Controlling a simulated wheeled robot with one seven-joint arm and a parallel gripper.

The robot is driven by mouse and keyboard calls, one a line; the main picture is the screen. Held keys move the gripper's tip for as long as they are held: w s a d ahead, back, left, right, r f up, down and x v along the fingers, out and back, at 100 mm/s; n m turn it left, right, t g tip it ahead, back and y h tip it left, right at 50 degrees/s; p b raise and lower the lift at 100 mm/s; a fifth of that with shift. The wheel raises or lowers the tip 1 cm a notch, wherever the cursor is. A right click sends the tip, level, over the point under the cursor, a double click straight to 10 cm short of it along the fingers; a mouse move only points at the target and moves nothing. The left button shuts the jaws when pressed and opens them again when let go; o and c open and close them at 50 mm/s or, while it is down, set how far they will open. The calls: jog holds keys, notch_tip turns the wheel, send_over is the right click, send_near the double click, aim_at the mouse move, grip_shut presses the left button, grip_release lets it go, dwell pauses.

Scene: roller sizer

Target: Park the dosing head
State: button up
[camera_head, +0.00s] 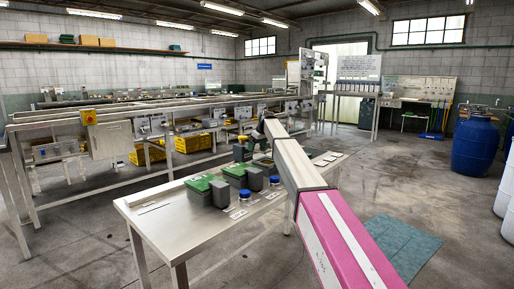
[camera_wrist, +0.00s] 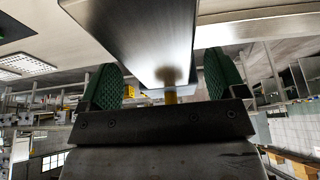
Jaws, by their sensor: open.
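My gripper (camera_wrist: 165,70) is open in the wrist view, its two green ribbed pads well apart. A smooth metal block (camera_wrist: 140,35) with a short brass-coloured stem (camera_wrist: 170,95) shows beyond and between the pads. I cannot tell whether it touches them or whether it is the dosing head. In the head view my arm reaches away over a steel table (camera_head: 165,225), and its dark end is small near the far part of the table. No dosing head can be made out there for certain.
Green-topped boxes (camera_head: 200,184), grey blocks (camera_head: 221,193) and a blue-capped jar (camera_head: 242,192) stand on the table. A long steel frame with yellow crates (camera_head: 190,143) runs behind. A blue drum (camera_head: 475,145) stands right. Floor around the green mat (camera_head: 400,245) is clear.

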jog(key=shift+f, duration=0.1)
jog(key=c, duration=1.3)
jog(key=s+a, duration=1.2)
jog(key=s, duration=0.4)
jog(key=s+a, duration=1.2)
jog(key=s, duration=0.3)
jog(key=s+a, duration=1.3)
jog(key=s, duration=0.3)
jog(key=shift+s+a, duration=0.1)
jog(key=shift+s, duration=0.25)
jog(key=o, duration=1.3)
jog(key=shift+s+a, duration=0.1)
jog(key=v, duration=1.1)
